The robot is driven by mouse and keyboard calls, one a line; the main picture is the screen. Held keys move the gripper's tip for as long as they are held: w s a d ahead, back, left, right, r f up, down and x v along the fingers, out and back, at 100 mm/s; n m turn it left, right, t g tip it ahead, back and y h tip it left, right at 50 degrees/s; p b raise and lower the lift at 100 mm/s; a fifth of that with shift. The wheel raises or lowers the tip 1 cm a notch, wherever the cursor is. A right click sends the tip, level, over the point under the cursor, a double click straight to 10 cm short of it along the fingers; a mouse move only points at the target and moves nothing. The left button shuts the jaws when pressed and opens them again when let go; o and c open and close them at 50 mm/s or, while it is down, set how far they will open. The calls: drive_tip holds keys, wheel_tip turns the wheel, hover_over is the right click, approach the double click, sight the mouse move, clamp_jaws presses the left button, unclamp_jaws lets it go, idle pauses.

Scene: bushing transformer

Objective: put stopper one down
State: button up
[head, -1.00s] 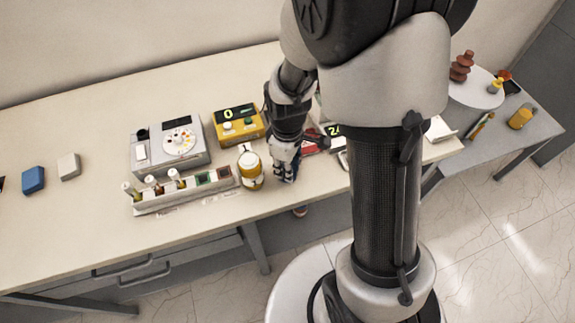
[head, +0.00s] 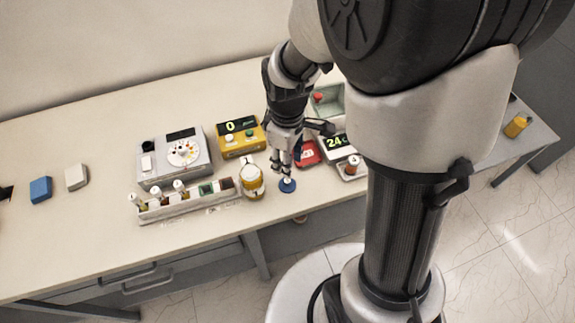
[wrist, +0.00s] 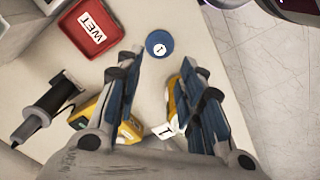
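Stopper one shows as a small round blue piece with a white "1" label (wrist: 159,44) in the wrist view. In the head view, the blue piece (head: 288,186) is on the table near its front edge, right of the yellow jar. My gripper (head: 285,170) is just above and behind it, pointing down. In the wrist view, my gripper's fingers (wrist: 160,62) are spread apart with nothing between them. The blue piece lies just beyond the fingertips, apart from both.
A yellow jar (head: 251,182) stands close on the left. A rack of bottles (head: 190,203) is farther left. A red "WET" tray (wrist: 92,27) and a display device (head: 337,146) are on the right. A yellow meter (head: 240,138) stands behind.

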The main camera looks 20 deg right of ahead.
drive_tip(key=s+r+m+t, duration=0.2)
drive_tip(key=s+r+m, duration=0.25)
drive_tip(key=r, duration=0.75)
drive_tip(key=s+r+m+t, duration=0.2)
drive_tip(key=s+r+m, duration=0.2)
drive_tip(key=s, duration=0.6)
wheel_tip(320, 180, up, 2)
drive_tip(key=shift+s+r+t+p, duration=0.15)
drive_tip(key=shift+s+t+p, duration=0.1)
drive_tip(key=shift+t+p, duration=0.05)
